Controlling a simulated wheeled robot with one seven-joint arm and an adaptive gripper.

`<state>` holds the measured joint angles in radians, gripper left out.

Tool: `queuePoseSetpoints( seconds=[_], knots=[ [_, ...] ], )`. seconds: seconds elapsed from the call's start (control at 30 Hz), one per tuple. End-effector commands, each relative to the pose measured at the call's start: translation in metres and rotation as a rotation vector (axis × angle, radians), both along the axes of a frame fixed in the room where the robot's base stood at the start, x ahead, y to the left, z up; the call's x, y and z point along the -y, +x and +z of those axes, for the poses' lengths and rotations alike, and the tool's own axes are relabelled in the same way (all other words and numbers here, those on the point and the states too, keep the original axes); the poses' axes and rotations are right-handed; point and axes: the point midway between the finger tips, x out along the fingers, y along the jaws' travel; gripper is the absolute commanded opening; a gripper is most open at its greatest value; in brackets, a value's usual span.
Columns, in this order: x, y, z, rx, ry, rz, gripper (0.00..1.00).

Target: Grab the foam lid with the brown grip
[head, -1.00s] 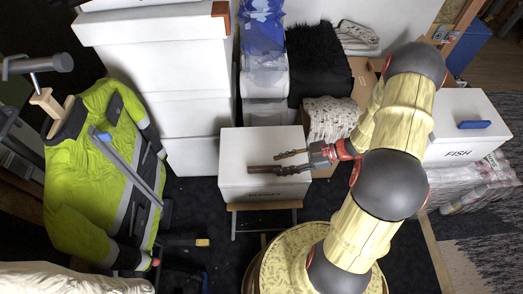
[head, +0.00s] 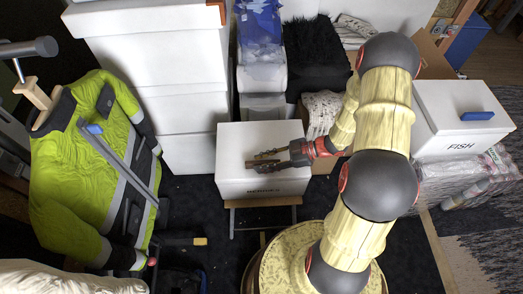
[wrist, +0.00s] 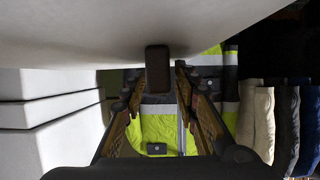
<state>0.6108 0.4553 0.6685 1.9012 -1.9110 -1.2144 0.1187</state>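The white foam box in the middle of the head view has a white lid (head: 235,145). Dark lettering shows on its front, partly unclear. My gripper (head: 262,160) lies low over the lid, reaching in from the right with its fingers pointing left. In the wrist view the lid's pale surface (wrist: 80,30) fills the top, and a dark brown grip (wrist: 157,70) juts from it. My gripper also shows there (wrist: 158,82), open, with one finger on each side of the grip and gaps visible between. The head view does not clearly separate grip and fingers.
Another white box marked FISH with a blue grip (head: 477,116) stands at right. A tall white stack (head: 150,60) with a brown grip (head: 221,10) rises behind left. A yellow work jacket (head: 85,170) hangs at left. A black furry item (head: 315,55) lies behind.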

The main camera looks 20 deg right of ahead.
Motion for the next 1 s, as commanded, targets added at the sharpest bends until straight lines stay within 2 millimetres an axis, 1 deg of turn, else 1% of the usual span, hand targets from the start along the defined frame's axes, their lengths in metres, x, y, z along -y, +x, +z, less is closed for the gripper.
queuePoseSetpoints(
  seconds=[0.07,0.47,1.0],
  knots=[
    [0.0001,0.0000,-0.0001,0.000,0.000,0.000,0.23],
    [0.0002,-0.0001,-0.0001,0.000,0.000,0.000,0.01],
    [0.0003,0.0001,-0.0001,0.000,0.000,0.000,0.00]
  ],
)
